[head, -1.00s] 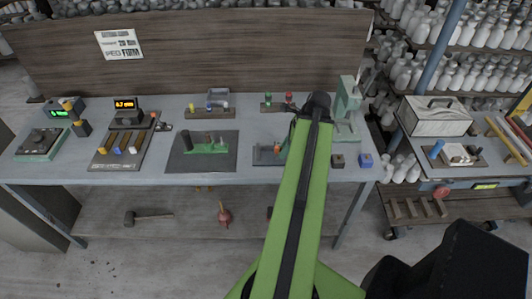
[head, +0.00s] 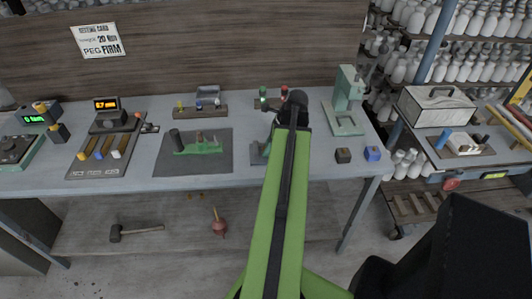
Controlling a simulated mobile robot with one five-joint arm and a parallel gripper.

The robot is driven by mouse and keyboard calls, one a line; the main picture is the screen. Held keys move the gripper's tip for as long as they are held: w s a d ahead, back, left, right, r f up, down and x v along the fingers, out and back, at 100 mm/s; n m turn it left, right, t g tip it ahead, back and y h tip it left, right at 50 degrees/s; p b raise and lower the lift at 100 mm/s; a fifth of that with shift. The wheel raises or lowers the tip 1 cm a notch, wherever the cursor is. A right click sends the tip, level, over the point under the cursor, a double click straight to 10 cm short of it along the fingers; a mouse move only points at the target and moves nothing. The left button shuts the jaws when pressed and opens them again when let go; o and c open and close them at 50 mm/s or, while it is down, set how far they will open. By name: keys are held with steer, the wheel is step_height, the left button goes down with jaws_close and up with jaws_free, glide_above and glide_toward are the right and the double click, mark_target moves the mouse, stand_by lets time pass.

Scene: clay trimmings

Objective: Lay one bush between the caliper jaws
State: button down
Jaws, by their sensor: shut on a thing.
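A dark board (head: 93,171) at the left of the bench carries a black unit with an orange lit display (head: 105,104). Yellow, blue and white small pieces (head: 99,154) lie on its front part; I cannot tell whether they are bushes. A small metal piece (head: 150,128) sits by its right edge and may belong to the caliper; the jaws are too small to make out. My green arm reaches over the right half of the bench to a black wrist joint (head: 293,105).
A grey mat (head: 168,168) with a green fixture (head: 203,147) lies mid-bench. Behind it stands a rack (head: 182,113) with small coloured pieces. A pale green press (head: 347,100) stands right. Black (head: 343,155) and blue (head: 373,153) blocks sit near the front edge.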

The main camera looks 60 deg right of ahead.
steer(key=shift+w+a+r, duration=0.1)
steer(key=shift+r, duration=0.05)
steer(key=shift+f, duration=0.2)
steer(key=c, duration=1.4)
jaws_free()
steer(key=shift+c, duration=0.2)
steer(key=shift+r, duration=0.1)
steer(key=p+v, duration=0.5)
steer(key=v, duration=0.1)
steer(key=p+v, duration=0.5)
steer(key=p, duration=0.1)
steer(key=shift+w+r, duration=0.1)
steer(key=shift+r, duration=0.35)
steer(key=shift+s+r, duration=0.2)
steer(key=shift+s, duration=0.05)
